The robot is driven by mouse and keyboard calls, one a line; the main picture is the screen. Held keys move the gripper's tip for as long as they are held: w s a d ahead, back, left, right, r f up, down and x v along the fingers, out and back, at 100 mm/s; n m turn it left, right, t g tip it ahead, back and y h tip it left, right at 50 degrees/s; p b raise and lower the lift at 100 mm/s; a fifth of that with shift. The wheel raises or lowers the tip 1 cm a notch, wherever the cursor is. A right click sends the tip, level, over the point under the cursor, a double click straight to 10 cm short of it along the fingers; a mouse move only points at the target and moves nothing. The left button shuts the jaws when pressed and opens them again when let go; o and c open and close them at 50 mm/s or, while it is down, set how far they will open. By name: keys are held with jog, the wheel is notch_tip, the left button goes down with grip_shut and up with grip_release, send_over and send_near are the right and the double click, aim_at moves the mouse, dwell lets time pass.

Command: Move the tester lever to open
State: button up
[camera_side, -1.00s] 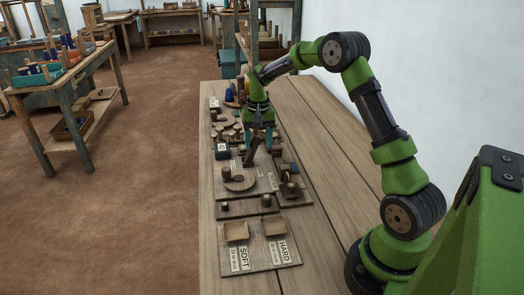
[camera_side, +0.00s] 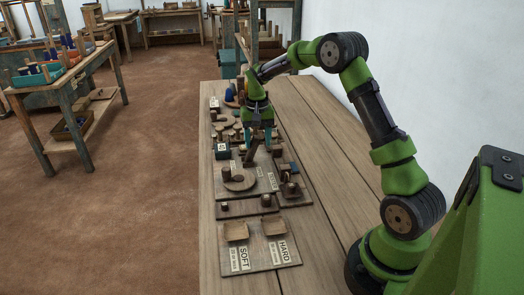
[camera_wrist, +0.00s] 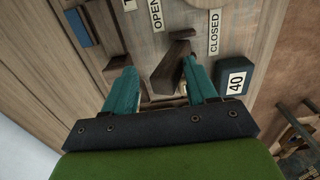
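The tester lever (camera_wrist: 170,58) is a dark brown wooden bar on a wooden board. It also shows as a tilted dark bar in the side view (camera_side: 250,152). In the wrist view, the OPEN label (camera_wrist: 156,14) is above and left of it, and the CLOSED label (camera_wrist: 214,33) is to its right. My gripper (camera_wrist: 158,74) has two teal fingers spread wide. The lever shows between them, closer to the right finger; I cannot tell if they touch. In the side view my gripper (camera_side: 259,140) is low over the board, just behind the lever.
A blue block (camera_wrist: 77,27) lies to the left. A SOFT/HARD board with two shallow trays (camera_side: 260,262) is at the near end. Several small wooden pieces crowd the boards behind my gripper. The right side of the table (camera_side: 320,150) is clear.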

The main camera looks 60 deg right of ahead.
jog(key=shift+w+r, duration=0.15)
jog(key=shift+r, duration=2.75)
jog(key=shift+w, duration=0.1)
jog(key=s+a+r+n+t+y, duration=0.1)
jog(key=s+a+r, duration=0.4)
jog(key=s+a, duration=0.5)
jog(key=s+a+r+n+t+y, duration=0.1)
jog(key=s+a+r+n+t, duration=0.3)
jog(key=s+a, duration=0.7)
jog(key=s+r+t, duration=0.2)
jog(key=shift+s+a, duration=0.25)
jog(key=shift+s, duration=0.05)
